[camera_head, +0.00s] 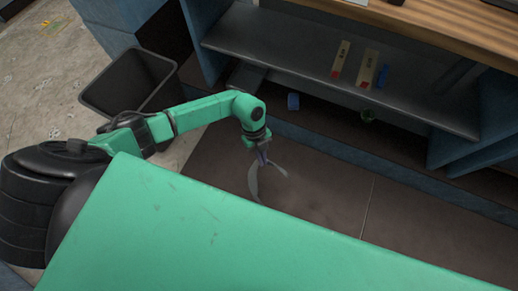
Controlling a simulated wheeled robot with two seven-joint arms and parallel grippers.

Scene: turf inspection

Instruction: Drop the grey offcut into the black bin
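I cannot tell how far the strip is off the floor. The black bin (128,82) stands open at the upper left, beyond my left arm and well to the left of the gripper. My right gripper is not in view.
A blue bench with a grey shelf (300,62) and a wooden top (450,32) fills the upper right. Concrete floor lies left of the bin.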

